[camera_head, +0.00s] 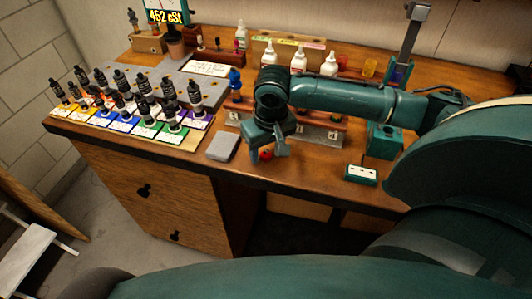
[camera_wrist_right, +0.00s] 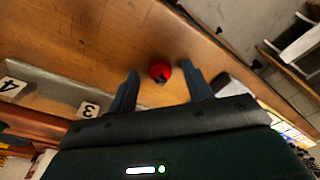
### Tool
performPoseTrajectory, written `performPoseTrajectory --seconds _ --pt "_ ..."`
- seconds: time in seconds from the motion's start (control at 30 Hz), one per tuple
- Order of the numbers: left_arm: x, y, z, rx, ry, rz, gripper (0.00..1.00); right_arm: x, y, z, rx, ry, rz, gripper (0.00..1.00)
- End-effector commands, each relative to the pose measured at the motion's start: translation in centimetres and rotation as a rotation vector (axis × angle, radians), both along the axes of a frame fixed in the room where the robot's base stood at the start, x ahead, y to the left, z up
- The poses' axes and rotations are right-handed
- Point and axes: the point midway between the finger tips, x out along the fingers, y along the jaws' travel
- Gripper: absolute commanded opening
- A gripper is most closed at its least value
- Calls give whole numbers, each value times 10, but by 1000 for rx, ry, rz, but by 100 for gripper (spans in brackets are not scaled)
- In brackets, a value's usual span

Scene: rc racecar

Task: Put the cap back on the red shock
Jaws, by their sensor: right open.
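A small round red cap (camera_head: 265,155) lies on the wooden bench near its front edge. In the right wrist view the red cap (camera_wrist_right: 160,71) sits between my fingertips, with a gap on both sides. My right gripper (camera_head: 267,153) points down over it, open and empty; its two blue fingers also show in the right wrist view (camera_wrist_right: 160,72). I cannot make out the red shock; my right arm covers much of the bench behind the gripper. My left gripper is not in view.
A numbered metal rack (camera_wrist_right: 55,88) stands beside the gripper. A blue-topped item (camera_head: 235,80) stands behind it. A grey block (camera_head: 222,147) lies left of the gripper. Several black bottles (camera_head: 145,85) stand at left, white bottles (camera_head: 298,60) at back. A green box (camera_head: 361,175) lies right.

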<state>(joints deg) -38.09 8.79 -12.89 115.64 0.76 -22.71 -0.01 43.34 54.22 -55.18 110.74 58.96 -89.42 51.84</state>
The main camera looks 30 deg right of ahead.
Motion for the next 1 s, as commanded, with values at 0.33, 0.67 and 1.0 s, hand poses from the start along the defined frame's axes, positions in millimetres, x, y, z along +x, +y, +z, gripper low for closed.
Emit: performPoseTrajectory --seconds 0.33,0.67,1.0 --pt "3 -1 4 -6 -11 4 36 0 0 0 0 0 0 23" --pt "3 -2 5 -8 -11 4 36 0 0 0 0 0 0 3" --pt "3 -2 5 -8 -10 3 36 1 0 25 1 -3 -1 3"
